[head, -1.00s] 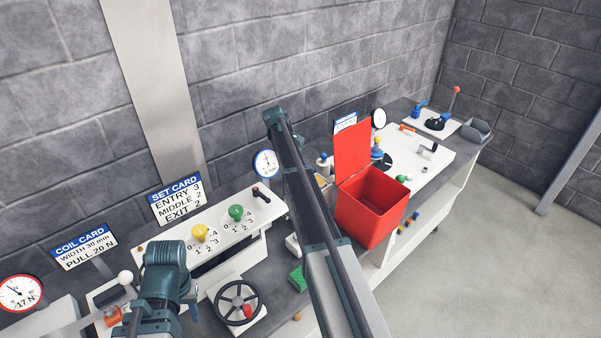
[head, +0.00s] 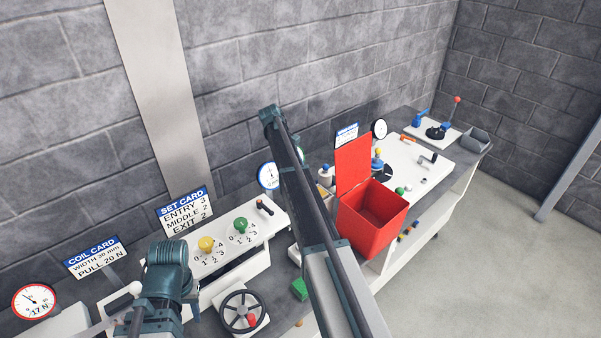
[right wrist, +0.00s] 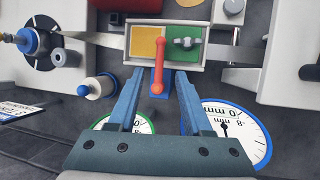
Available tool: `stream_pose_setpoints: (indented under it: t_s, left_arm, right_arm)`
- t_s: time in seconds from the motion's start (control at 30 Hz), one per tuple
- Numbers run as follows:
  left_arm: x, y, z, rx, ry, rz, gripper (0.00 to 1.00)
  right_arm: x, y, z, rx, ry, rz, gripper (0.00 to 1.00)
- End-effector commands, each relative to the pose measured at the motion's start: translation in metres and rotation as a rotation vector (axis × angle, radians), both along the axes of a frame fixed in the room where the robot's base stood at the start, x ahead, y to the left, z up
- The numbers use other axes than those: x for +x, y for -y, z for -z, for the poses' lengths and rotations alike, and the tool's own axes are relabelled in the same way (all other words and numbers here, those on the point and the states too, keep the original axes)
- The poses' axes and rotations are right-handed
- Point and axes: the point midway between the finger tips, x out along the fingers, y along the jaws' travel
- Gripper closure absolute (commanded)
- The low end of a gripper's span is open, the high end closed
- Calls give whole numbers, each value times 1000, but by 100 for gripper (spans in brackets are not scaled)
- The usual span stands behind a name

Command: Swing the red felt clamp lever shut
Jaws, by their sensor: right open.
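The red lever (right wrist: 158,65) shows in the right wrist view. It stands out from a pale-framed box (right wrist: 137,30) with a yellow pad (right wrist: 145,45) and a green pad (right wrist: 180,52). The lever's rounded end lies between the fingers of my right gripper (right wrist: 158,82), which are open with a gap on both sides. In the head view my right arm hides the lever and the right gripper. My left gripper (head: 163,316) is at the lower left in the head view, beside the roller stand; its fingertips are hidden.
Dial gauges (right wrist: 230,130) lie below the right fingers. A white-and-blue spool (right wrist: 100,86) is left of them. In the head view an open red bin (head: 372,220) stands right of my arm. A handwheel (head: 242,312) and a stand with yellow and green knobs (head: 222,255) are left.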

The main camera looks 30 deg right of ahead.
Motion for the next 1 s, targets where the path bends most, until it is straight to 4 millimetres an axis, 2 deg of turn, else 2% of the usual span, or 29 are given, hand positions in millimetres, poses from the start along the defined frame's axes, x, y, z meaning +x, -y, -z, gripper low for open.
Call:
stream_pose_setpoints:
  t_s: [0.03, 0.3, 0.4, 0.53, 1.0]
  left_arm:
    - [0, 0, -17, 0, 0, -1, 60]
    - [0, 0, -58, -2, 0, -9, 60]
    - [0, 0, -67, -2, 1, -12, 60]
    - [0, 0, -72, -2, 1, -14, 60]
    - [0, 0, -71, -2, 1, -14, 60]
  right_arm:
    - [4, -3, -17, 0, 0, -1, 50]
    - [20, -15, -58, 0, 0, -1, 50]
    - [23, -18, -67, 1, 0, -1, 50]
    - [26, -21, -72, 1, 0, -1, 50]
    - [26, -21, -71, 0, 0, -1, 50]
